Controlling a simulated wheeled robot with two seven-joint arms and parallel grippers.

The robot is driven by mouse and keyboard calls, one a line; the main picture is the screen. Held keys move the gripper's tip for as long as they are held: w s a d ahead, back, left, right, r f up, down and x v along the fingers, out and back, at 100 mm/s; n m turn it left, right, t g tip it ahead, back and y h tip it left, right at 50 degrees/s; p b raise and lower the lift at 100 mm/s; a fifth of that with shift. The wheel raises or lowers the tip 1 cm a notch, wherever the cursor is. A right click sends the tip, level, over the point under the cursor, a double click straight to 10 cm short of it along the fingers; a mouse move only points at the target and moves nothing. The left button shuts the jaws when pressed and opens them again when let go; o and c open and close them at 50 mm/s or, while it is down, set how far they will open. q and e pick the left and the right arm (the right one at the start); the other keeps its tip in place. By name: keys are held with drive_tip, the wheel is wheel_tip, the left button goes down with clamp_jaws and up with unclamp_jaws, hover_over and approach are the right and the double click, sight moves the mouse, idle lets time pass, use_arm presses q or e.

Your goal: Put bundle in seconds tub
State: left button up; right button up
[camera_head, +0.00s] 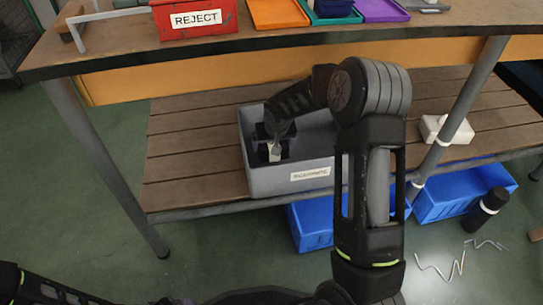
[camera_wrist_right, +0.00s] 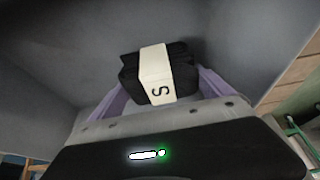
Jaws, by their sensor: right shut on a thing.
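The grey seconds tub (camera_head: 262,182) stands on the slatted lower shelf, with a white label on its front whose text is too small to read surely. My right gripper (camera_head: 272,140) reaches down inside the tub. In the right wrist view its pale purple fingers are shut on the bundle (camera_wrist_right: 185,77), a dark folded stack with a cream band marked "S". The grey tub walls (camera_wrist_right: 60,65) surround it. Whether the bundle touches the tub floor cannot be told. My left arm shows only at the lower left corner; its gripper is out of view.
A red REJECT box (camera_head: 195,32) and several coloured trays stand on the tabletop above. Blue crates (camera_head: 312,232) sit under the shelf. A white block (camera_head: 447,130) is at the shelf's right. The table legs (camera_head: 105,165) flank the opening. The shelf left of the tub is clear.

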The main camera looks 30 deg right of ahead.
drive_tip(key=shift+w+a+r, duration=0.1)
drive_tip(key=shift+a, duration=0.15)
wheel_tip(320, 180, down, 4)
drive_tip(key=shift+r+b, duration=0.15)
drive_tip(key=shift+b, duration=1.05)
drive_tip(key=shift+r, duration=0.1)
drive_tip(key=o, duration=1.4)
drive_tip(key=shift+c, duration=0.2)
